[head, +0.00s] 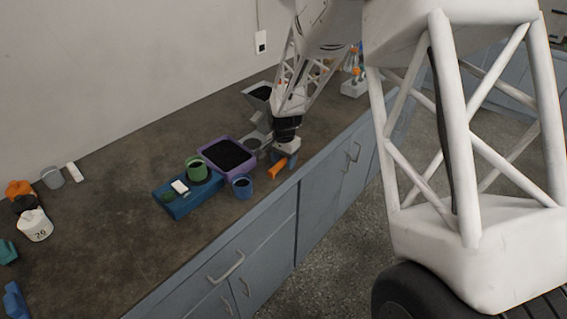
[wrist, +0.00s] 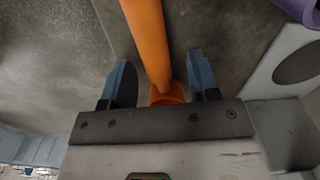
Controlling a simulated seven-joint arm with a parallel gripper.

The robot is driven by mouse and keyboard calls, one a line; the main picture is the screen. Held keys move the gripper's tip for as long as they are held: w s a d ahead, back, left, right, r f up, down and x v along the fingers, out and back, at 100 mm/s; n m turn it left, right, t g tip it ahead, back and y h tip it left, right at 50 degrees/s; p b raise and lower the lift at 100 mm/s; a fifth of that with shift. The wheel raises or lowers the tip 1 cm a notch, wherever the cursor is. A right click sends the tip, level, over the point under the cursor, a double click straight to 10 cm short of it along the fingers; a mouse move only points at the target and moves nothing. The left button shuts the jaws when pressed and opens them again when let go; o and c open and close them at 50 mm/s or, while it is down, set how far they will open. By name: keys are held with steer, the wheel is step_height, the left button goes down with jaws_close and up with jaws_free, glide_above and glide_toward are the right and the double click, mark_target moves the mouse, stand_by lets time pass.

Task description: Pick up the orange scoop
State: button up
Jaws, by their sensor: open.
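The orange scoop (head: 277,168) lies near the counter's front edge in the head view, partly hidden by my gripper (head: 285,158). In the wrist view, the orange scoop's (wrist: 148,42) long handle runs from the top edge down between the two blue fingers of my gripper (wrist: 162,78). Its rounded end is partly hidden by the gripper's dark bar. The fingers are apart on either side of the scoop, with a visible gap on both sides. I cannot tell the height of the fingers above the counter.
A purple tray (head: 205,151) of dark material and a blue cup (head: 242,188) stand left of the gripper. A blue base (head: 181,208) carries a green container (head: 196,168). Grey equipment stands behind the gripper. The counter's front edge is close to the scoop.

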jaws_close()
steer(key=shift+r, duration=0.2)
stand_by(0.3)
steer(key=shift+r, duration=0.5)
step_height(320, 180, up, 2)
steer(key=shift+r, duration=0.1)
steer(key=s+d+r, duration=0.1)
steer(key=s+d, duration=0.1)
steer(key=s, duration=1.3)
steer(key=shift+s+d+r, duration=0.2)
steer(key=shift+s+d, duration=0.05)
steer(key=shift+s, duration=0.15)
